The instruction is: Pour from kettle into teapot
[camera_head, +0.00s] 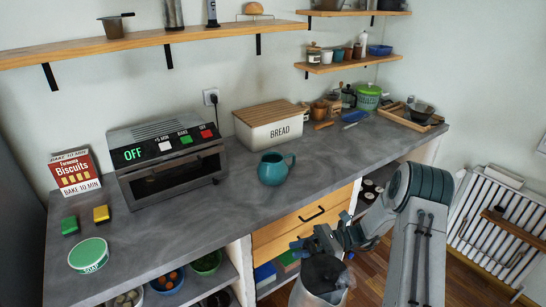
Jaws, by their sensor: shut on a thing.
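The teapot appears to be the round teal vessel (273,171) on the grey counter, right of the oven. It stands upright, with a curved part on its right side. The kettle appears to be the grey metallic vessel (308,295) with a dark top, at the bottom of the view and cut off by the frame edge. My gripper (326,243) is shut on the kettle's upper part, in front of the counter's front edge and apart from the teapot. The gripper partly covers the kettle, and its spout cannot be made out.
A biscuits box (75,173), sponges and a green-lidded tub (88,255) are at left. A wooden tray (412,118) is at far right. The counter (225,215) is clear around the teapot.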

